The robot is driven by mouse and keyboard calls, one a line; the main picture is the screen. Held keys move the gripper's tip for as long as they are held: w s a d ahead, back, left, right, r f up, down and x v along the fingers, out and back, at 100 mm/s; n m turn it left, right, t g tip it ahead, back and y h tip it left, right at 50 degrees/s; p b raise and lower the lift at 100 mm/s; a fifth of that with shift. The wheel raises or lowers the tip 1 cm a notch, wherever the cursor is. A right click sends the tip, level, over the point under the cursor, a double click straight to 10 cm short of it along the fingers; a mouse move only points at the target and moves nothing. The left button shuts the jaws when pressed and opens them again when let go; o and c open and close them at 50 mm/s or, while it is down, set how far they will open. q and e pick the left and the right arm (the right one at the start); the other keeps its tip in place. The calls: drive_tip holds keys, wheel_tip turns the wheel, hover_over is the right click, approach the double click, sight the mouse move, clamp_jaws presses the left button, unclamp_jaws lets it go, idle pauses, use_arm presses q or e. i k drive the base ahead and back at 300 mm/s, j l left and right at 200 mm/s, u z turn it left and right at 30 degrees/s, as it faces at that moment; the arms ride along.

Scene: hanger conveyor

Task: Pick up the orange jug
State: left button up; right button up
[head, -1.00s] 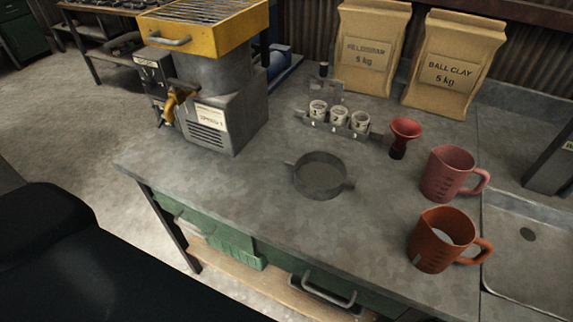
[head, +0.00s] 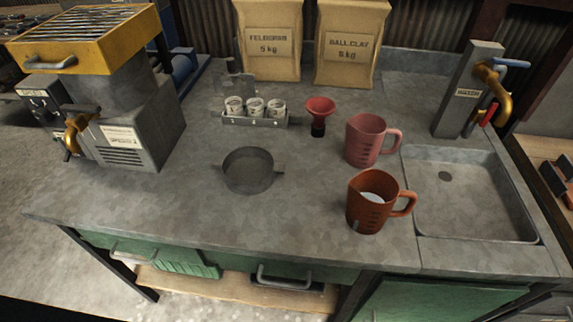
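The orange jug (head: 366,208) stands upright on the grey worktop, left of the sink, with its handle to the right. Something whitish shows inside it. A pink jug (head: 366,143) stands just behind it, also upright with its handle to the right. Neither of my grippers is in the head view.
The sink (head: 475,205) with a brass tap (head: 495,85) is on the right. A dark round sieve-like pan (head: 248,171), a red funnel (head: 320,112) and a rack of small cups (head: 254,120) are on the worktop. A machine (head: 125,125) stands left. The front worktop is clear.

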sight(382, 204)
drive_tip(key=j+z, duration=0.15)
drive_tip(key=z, duration=0.35)
drive_tip(key=j+z, duration=0.2)
drive_tip(key=z, duration=0.25)
